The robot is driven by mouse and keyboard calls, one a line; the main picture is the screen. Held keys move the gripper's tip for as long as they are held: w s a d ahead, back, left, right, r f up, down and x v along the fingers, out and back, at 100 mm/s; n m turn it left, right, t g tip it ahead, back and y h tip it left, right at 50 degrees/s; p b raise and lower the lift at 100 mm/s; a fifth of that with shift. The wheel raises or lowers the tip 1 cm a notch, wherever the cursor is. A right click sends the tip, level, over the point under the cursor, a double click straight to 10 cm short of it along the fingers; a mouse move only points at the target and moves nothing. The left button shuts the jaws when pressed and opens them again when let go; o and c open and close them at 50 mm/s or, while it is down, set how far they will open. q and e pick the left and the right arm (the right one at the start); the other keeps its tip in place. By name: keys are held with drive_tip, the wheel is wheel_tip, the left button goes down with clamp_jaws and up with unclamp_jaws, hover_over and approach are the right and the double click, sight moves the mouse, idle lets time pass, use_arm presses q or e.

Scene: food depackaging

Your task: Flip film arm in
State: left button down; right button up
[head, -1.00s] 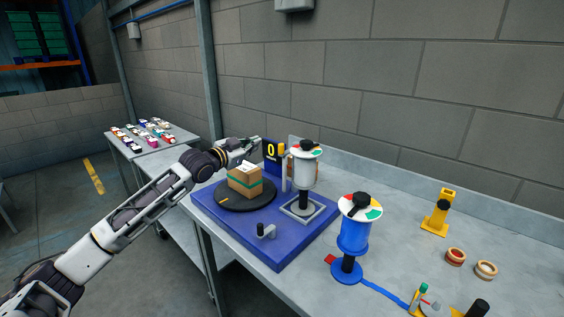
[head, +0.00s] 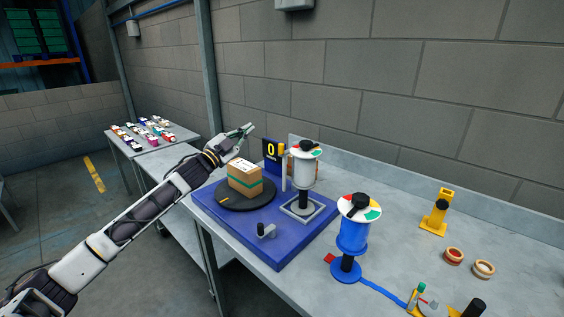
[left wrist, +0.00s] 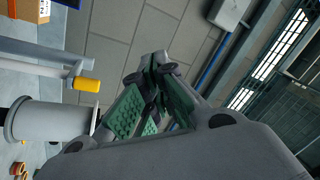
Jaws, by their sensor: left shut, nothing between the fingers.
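A cardboard box (head: 245,181) with a green band and white label sits on a black turntable (head: 236,205) on the blue base (head: 238,234). A white film roll (head: 303,172) stands upright right of it and shows sideways in the left wrist view (left wrist: 50,122). A thin pale post (head: 284,172) stands beside the roll. In the left wrist view a grey bar with a yellow tip (left wrist: 87,85) lies near the roll; I cannot tell whether it is the film arm. My left gripper (head: 247,129), also in the left wrist view (left wrist: 155,62), is shut and empty, raised above and behind the box. My right gripper is out of view.
A dark blue counter sign (head: 271,153) reading 0 stands behind the turntable. A blue dispenser (head: 354,232) with a coloured dial stands right. A yellow stand (head: 436,215) and tape rolls (head: 454,256) lie further right. Small packages (head: 145,130) cover the far-left table.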

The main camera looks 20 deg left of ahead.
use_arm(q)
drive_tip(key=s+d+f+m+g+h, duration=0.2)
drive_tip(key=d+f+m+g+h, duration=0.1)
drive_tip(key=f+m, duration=0.2)
drive_tip(key=s+d+f+m+g+h+p, duration=0.1)
drive_tip(key=s+d+f+m+g+h, duration=0.1)
drive_tip(key=m, duration=0.6)
drive_tip(key=shift+s+d+f+g+h, duration=0.4)
drive_tip(key=shift+s+f+g+h, duration=0.3)
drive_tip(key=shift+f, duration=0.65)
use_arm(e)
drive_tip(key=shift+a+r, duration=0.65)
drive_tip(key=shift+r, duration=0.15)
use_arm(q)
drive_tip(key=shift+w+d+p, duration=0.1)
drive_tip(key=shift+w+p, duration=0.05)
drive_tip(key=shift+p, duration=0.2)
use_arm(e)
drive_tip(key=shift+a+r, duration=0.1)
use_arm(q)
drive_tip(key=p+x, duration=0.2)
drive_tip(key=x, duration=0.7)
drive_tip(key=shift+w+d+p, duration=0.2)
drive_tip(key=shift+w+p, duration=0.05)
drive_tip(key=shift+p, duration=0.05)
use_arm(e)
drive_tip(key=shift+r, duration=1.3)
